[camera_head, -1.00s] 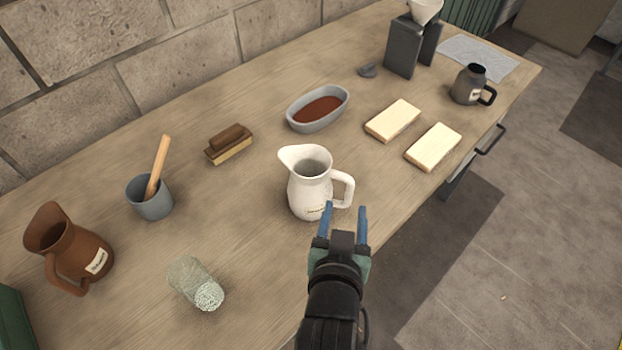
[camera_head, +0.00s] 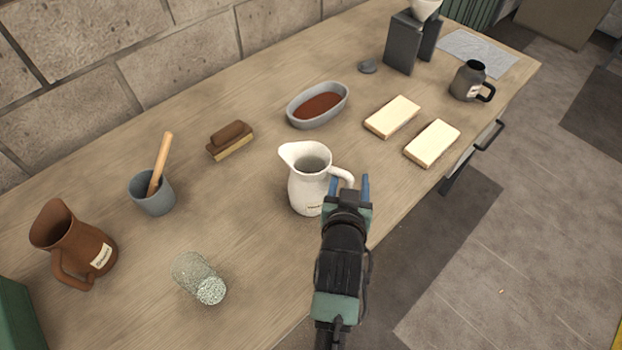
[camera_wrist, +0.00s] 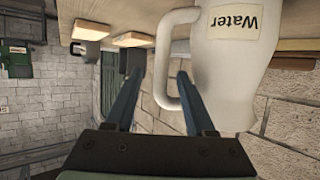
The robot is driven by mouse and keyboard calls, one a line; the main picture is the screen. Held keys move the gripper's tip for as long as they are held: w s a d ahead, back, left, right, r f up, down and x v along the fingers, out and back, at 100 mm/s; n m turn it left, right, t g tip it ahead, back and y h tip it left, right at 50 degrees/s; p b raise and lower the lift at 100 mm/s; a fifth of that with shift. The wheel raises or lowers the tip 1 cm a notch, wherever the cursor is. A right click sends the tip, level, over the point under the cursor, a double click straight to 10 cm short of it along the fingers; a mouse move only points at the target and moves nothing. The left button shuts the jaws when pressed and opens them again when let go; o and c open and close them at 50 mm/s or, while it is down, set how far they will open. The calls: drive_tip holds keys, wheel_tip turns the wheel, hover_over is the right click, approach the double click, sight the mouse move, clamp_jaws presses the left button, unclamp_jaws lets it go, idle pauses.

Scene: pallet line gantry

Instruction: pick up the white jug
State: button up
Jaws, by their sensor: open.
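The white jug (camera_head: 307,184) stands upright on the wooden table near its front edge, with its spout to the left and its handle to the right. My gripper (camera_head: 349,184) is open at the handle side of the jug, and its blue fingers overlap the lower handle in the head view. In the wrist view the jug (camera_wrist: 226,70) shows a "Water" label, and its handle (camera_wrist: 165,68) lies between the two open fingers of my gripper (camera_wrist: 160,90). The fingers are not closed on it. My gripper hides part of the handle in the head view.
Two pale blocks (camera_head: 432,143) lie right of the jug, and a grey oval dish (camera_head: 290,110) lies behind it. A dark mug (camera_head: 464,84) stands far right. A brown jug (camera_head: 75,245), a grey cup (camera_head: 152,199) and a glass tumbler (camera_head: 195,275) are left.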

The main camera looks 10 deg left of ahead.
clamp_jaws()
idle(0.8)
idle(0.5)
drive_tip(key=shift+r, duration=0.1)
